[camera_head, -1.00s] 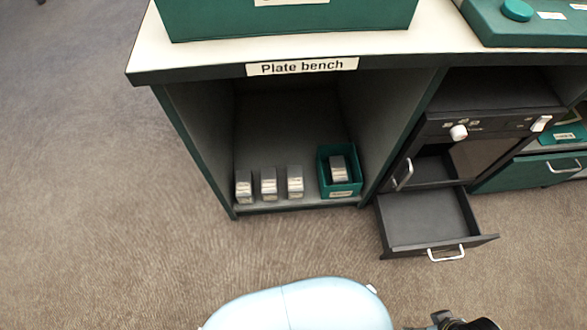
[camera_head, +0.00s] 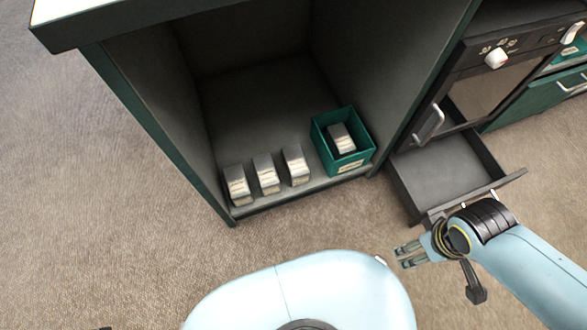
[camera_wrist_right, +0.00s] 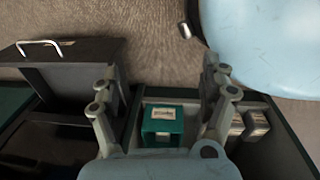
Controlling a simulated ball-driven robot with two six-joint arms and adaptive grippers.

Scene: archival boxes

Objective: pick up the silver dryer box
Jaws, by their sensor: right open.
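Three small grey boxes with pale labels stand in a row on the cabinet's floor: a left one (camera_head: 236,185), a middle one (camera_head: 266,175) and a right one (camera_head: 296,165). A fourth grey box (camera_head: 341,138) sits inside a green bin (camera_head: 350,163) to their right. The labels are too small to read, so I cannot tell which is the silver dryer box. My right gripper (camera_head: 403,257) is open and empty, in front of the cabinet and apart from the boxes. In the right wrist view the green bin (camera_wrist_right: 151,128) shows between its fingers (camera_wrist_right: 157,72).
The open cabinet (camera_head: 250,100) has side walls and a low front edge. A pulled-out dark drawer (camera_head: 440,170) juts out to its right, close to my right arm, below an oven-like unit (camera_head: 500,85). The carpet (camera_head: 110,230) is clear at left.

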